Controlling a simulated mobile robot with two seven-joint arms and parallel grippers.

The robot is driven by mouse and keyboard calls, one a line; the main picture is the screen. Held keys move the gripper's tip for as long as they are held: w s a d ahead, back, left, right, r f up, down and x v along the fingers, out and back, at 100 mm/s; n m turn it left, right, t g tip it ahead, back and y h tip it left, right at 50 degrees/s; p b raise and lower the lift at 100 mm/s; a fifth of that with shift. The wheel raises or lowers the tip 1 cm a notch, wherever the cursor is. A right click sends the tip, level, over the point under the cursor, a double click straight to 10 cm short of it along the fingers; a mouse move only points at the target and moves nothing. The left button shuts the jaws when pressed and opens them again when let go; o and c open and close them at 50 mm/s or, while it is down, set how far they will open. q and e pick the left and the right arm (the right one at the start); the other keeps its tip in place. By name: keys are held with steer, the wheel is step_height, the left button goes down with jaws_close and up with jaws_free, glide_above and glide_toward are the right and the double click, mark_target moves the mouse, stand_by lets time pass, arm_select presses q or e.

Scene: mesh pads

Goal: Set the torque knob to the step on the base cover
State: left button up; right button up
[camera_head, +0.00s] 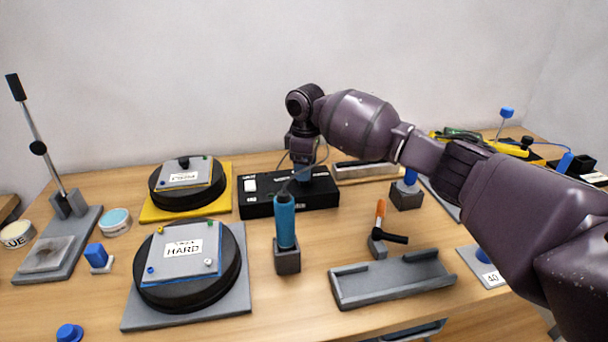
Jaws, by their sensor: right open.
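A black box (262,208) with a white switch (250,185) and small white markings stands at the back middle of the table. A blue part (318,178) shows on top of it, partly covered by my gripper; I cannot make out a knob pointer or setting. My right gripper (308,168) is open, pointing down over the box's right half; I cannot tell whether it touches. A grey-blue cover plate (200,268) with a label reading "HARD" lies on a front black turntable (160,296). A second labelled plate (190,169) lies on a rear turntable; its text is unclear. My left gripper is out of view.
A blue driver (285,225) stands in a grey holder (287,257) before the box. An orange-and-black tool (380,225) and a grey tray (390,280) are right of it. A lever press (66,205) stands at left. My right arm spans the right side.

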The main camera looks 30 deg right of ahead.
steer(key=shift+f, duration=1.2)
